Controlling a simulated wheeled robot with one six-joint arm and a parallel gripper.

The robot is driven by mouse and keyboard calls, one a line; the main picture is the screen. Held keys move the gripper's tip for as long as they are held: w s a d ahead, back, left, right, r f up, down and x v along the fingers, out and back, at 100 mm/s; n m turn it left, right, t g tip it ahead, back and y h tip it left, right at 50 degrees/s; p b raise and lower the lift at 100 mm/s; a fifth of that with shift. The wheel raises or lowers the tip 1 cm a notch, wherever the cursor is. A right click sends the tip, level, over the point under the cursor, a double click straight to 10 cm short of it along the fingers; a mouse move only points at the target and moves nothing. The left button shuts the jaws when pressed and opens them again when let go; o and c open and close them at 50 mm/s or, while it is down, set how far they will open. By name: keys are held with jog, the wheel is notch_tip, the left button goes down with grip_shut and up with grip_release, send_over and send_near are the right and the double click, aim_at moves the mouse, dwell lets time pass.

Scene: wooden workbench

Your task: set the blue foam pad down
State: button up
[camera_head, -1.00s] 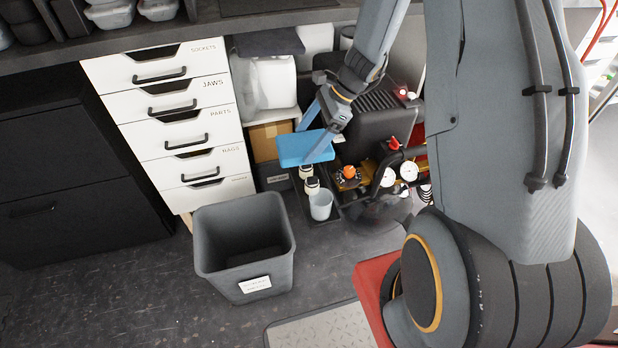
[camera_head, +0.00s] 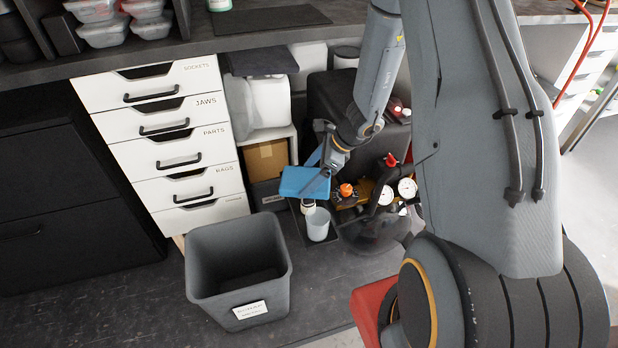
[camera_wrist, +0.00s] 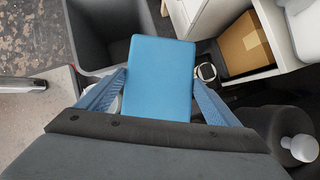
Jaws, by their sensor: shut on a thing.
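The blue foam pad (camera_head: 304,183) is a flat, bright blue block held in the air in front of the drawer unit and compressor. It also shows in the wrist view (camera_wrist: 158,78), with one finger along each side. My gripper (camera_head: 326,172) is shut on the pad, and its blue fingers show on both sides in the wrist view (camera_wrist: 157,95). The pad hides part of the small tray and items below it. No surface is seen touching the pad.
An open grey bin (camera_head: 240,275) stands left of and below the pad. White drawers (camera_head: 165,150) are behind it. A cup (camera_head: 318,224) stands in a dark tray beneath the pad. A compressor with gauges (camera_head: 372,205) is to the right. Dark floor left of the bin is clear.

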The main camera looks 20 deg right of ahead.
jog(key=shift+f, duration=0.4)
jog(key=shift+f+b, duration=0.4)
jog(key=shift+f, duration=0.1)
jog(key=shift+f, duration=0.15)
jog(key=o, duration=0.9)
jog(key=shift+o, duration=0.2)
